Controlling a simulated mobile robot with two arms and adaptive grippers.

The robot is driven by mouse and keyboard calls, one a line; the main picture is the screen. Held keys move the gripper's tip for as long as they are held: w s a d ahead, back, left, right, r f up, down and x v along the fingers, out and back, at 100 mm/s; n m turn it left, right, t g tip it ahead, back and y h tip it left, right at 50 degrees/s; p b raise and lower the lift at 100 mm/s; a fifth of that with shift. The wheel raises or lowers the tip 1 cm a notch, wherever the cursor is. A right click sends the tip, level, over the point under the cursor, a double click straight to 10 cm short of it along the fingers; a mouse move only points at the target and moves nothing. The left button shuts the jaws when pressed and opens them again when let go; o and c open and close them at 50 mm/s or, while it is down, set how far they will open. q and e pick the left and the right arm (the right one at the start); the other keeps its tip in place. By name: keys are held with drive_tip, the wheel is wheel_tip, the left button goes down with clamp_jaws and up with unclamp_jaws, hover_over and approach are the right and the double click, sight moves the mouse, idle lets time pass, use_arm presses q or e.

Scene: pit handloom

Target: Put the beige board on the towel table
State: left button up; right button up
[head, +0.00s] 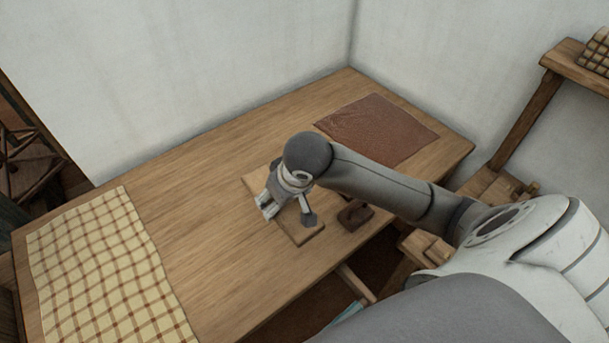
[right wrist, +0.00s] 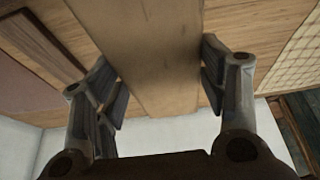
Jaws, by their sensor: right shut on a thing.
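My left gripper is in neither view.
A reddish-brown mat (head: 375,130) lies at the table's back right. A small dark brown block (head: 355,214) is right of the board near the front edge. Walls stand behind the table. A wooden shelf (head: 580,65) is at the right. The tabletop between towel and board is clear.

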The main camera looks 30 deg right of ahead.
drive_tip(key=w+d+f, duration=0.2)
drive_tip(key=d+f, duration=0.1)
drive_tip(key=w+d+f+p, duration=0.1)
drive_tip(key=w+d+f, duration=0.2)
drive_tip(key=d, duration=0.1)
drive_tip(key=w+d+f, duration=0.2)
drive_tip(key=d+f, duration=0.1)
drive_tip(key=shift+w+d, duration=0.35)
drive_tip(key=shift+d, duration=0.05)
drive_tip(key=shift+w+d+f, duration=0.2)
drive_tip(key=shift+f, duration=0.25)
wheel_tip(320, 180, down, 3)
drive_tip(key=shift+w+d+r+p, duration=0.1)
drive_tip(key=shift+d+p, duration=0.05)
drive_tip(key=shift+p, duration=0.45)
drive_tip(key=shift+f, duration=0.35)
drive_tip(key=shift+f, duration=0.1)
drive_tip(key=o, duration=1.1)
